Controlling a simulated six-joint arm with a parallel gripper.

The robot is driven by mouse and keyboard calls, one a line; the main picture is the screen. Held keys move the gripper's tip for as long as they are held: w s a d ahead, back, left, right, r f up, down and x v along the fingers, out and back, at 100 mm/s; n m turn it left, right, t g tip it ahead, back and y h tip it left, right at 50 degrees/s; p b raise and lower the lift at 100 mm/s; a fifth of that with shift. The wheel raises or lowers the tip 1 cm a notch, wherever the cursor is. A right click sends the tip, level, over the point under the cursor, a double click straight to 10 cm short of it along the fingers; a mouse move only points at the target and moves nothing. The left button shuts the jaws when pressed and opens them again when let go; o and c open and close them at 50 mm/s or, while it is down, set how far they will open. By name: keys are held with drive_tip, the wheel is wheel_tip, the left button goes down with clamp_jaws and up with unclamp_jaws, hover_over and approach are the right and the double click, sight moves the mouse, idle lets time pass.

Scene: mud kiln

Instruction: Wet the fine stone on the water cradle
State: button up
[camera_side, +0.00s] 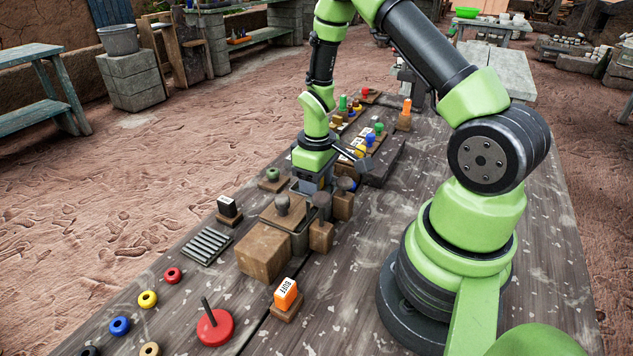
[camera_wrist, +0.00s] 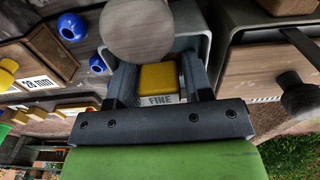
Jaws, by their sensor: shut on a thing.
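The fine stone (camera_wrist: 158,78), a yellow block with a white strip lettered FINE, sits between the fingers in the wrist view. My gripper (camera_wrist: 158,84) is shut on it. In the side view my gripper (camera_side: 314,186) points down behind a group of wooden blocks with grey knobs, and the stone is hidden there. A grey metal-walled holder (camera_wrist: 204,45) surrounds the finger area in the wrist view, with a round grey-brown knob top (camera_wrist: 137,30) very near the stone. I cannot tell which holder is the water cradle, whether the stone touches it, or whether water is there.
A large wooden block (camera_side: 263,252) and knobbed blocks crowd the gripper's near side. An orange BUFF block (camera_side: 286,292), a rack of metal rods (camera_side: 207,246) and a red disc with a peg (camera_side: 215,328) lie nearer. The tabletop right of the blocks is mostly clear.

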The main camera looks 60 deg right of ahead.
drive_tip(key=shift+r, duration=3.5)
